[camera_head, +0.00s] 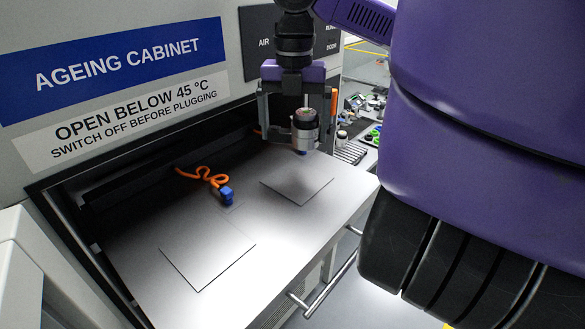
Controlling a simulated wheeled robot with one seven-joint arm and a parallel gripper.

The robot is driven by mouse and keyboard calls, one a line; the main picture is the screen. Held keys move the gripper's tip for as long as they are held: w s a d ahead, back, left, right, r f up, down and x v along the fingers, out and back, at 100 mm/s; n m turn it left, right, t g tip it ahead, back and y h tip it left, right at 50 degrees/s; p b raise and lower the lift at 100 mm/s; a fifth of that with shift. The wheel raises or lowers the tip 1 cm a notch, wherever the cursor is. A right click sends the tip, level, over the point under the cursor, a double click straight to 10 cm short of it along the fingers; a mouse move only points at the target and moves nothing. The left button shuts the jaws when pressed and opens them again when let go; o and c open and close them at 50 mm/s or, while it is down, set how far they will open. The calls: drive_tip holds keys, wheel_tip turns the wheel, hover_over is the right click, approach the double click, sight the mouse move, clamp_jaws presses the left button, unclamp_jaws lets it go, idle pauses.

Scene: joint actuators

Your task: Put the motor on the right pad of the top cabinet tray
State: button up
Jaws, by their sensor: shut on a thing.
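The motor (305,128), a silver cylinder with a dark band and a copper-toned top, hangs upright in my gripper (297,110). My gripper is shut on it, one finger to each side. The motor is over the far edge of the right pad (297,182), a thin grey square on the pulled-out cabinet tray (250,205). Something small and blue shows just under the motor. Whether the motor touches the pad is hard to tell. The left pad (207,250) is bare.
A blue connector (227,195) on a coiled orange cable (205,175) lies between the pads. The tray's front has a metal handle (330,285). The cabinet wall with its ageing cabinet sign (118,68) rises behind. A bench with small parts (365,115) stands beyond, right.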

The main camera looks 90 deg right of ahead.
sight(294, 182)
wheel_tip(294, 182, down, 10)
drive_tip(key=shift+f+p, duration=0.1)
drive_tip(key=shift+p, duration=0.2)
idle(0.3)
drive_tip(key=shift+f, duration=0.15)
drive_tip(key=o, duration=1.6)
wheel_tip(294, 182, up, 12)
drive_tip(key=shift+r+b, duration=0.25)
drive_tip(key=shift+b, duration=0.5)
drive_tip(key=shift+d, duration=0.1)
